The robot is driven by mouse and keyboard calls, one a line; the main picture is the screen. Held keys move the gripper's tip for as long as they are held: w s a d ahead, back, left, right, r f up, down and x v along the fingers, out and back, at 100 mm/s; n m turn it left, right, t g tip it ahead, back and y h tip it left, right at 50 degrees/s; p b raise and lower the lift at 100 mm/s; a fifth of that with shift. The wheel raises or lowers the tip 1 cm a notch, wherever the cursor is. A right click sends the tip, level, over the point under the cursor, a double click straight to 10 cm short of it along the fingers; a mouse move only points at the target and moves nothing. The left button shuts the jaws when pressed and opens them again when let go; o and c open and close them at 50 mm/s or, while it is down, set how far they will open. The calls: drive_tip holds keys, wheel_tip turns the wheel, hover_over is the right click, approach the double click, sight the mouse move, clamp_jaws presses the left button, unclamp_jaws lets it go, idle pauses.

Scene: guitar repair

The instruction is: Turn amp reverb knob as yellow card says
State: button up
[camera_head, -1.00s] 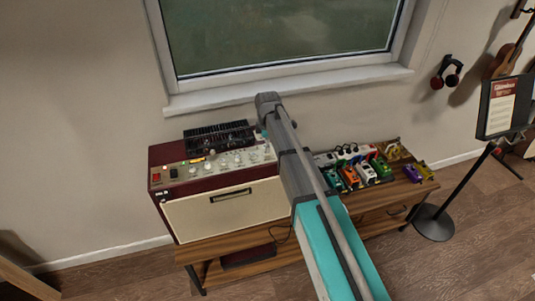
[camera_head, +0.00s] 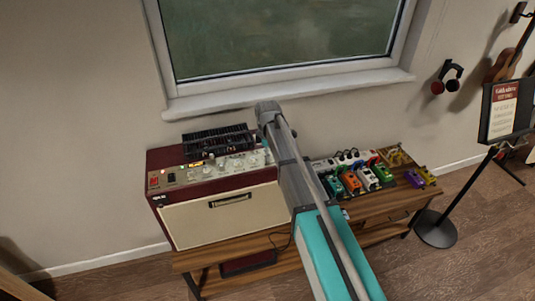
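The amp (camera_head: 225,215) is a dark red box with a cream front, standing on the left of a wooden bench. Its control panel (camera_head: 190,174) on the upper front carries a row of small pale knobs (camera_head: 217,163) and a red switch at the left end. The knob labels are too small to read. A small yellow-orange patch (camera_head: 196,164) shows on the panel; I cannot tell whether it is the yellow card. My arm crosses in front of the amp's right end. My gripper is not clearly seen; its end is hidden behind the arm's wrist.
Several colourful pedals (camera_head: 362,177) sit on the bench (camera_head: 395,200) right of my arm. A black music stand (camera_head: 440,225) stands on the floor at right. A window sill (camera_head: 290,95) juts out behind the amp. Headphones (camera_head: 447,77) hang on the wall.

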clamp_jaws()
